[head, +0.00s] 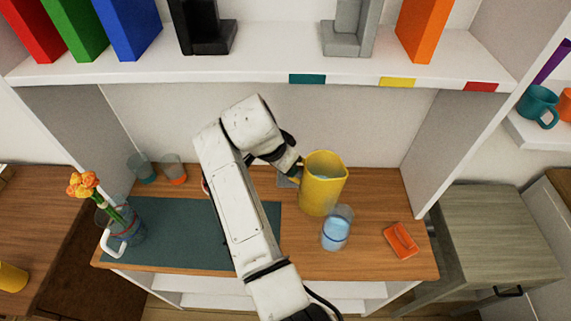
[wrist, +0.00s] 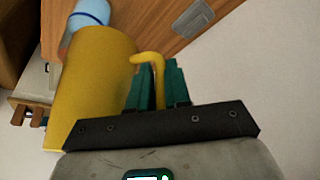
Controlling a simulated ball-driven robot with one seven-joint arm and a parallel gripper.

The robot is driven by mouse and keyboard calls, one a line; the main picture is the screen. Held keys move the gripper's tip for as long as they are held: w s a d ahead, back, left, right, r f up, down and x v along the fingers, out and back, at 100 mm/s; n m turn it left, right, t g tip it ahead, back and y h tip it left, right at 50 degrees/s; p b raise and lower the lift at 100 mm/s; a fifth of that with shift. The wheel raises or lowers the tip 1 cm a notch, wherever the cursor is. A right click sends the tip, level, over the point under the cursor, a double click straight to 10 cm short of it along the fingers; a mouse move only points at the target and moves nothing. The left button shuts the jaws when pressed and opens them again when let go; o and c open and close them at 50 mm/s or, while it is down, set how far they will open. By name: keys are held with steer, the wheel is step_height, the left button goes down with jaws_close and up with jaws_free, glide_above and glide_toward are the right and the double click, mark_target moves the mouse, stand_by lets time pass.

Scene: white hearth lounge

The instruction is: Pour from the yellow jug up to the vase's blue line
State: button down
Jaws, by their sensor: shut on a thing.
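The yellow jug (head: 322,190) is near the middle of the wooden counter and looks about upright, with pale liquid inside. I cannot tell if its base touches the counter. My gripper (head: 292,178) is shut on the jug's handle, on its left side. In the wrist view the green fingers (wrist: 157,88) are on either side of the yellow handle, and the jug's body (wrist: 92,85) stands beside them. A clear vase (head: 127,232) with orange flowers stands at the counter's left end. Bluish and reddish bands show on it, but small.
A glass of blue liquid (head: 337,230) stands just right and front of the jug. Two small tumblers (head: 172,170) stand at back left. A dark mat (head: 190,222) covers the left counter. A shelf (head: 270,72) overhangs behind.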

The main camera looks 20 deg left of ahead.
steer(key=shift+r, duration=0.15)
step_height(320, 180, up, 4)
steer(key=shift+f, duration=0.1)
stand_by(0.4)
steer(key=shift+d, duration=0.15)
stand_by(1.4)
